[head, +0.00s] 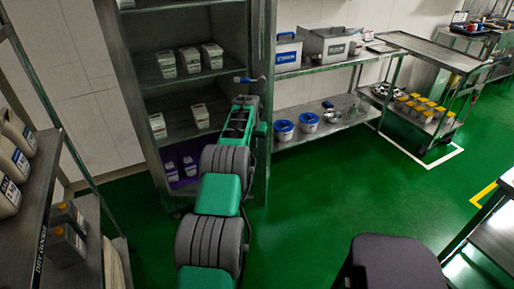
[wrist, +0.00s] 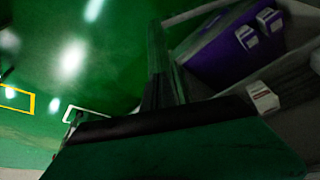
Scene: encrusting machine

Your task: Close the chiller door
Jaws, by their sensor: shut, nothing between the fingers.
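The chiller (head: 124,75) is a tall grey cabinet at the left middle of the head view, with its front open and its shelves showing. Its door (head: 265,45) stands open on the right side, seen nearly edge-on as a narrow grey panel. My green and grey arm reaches up to the cabinet's right side. My gripper (head: 249,80) is shut and empty at the door's inner side, level with a middle shelf. Whether it touches the door I cannot tell. In the wrist view a dark green shape fills the foreground and the fingers are not clear.
White cartons (head: 190,60) stand on the chiller shelves, with a purple bin (head: 173,176) low down. Right of the door, a steel table (head: 330,66) holds bins, with blue-lidded tubs below. A cart (head: 430,50) stands farther right. Racks (head: 50,190) flank the left. Green floor lies open between.

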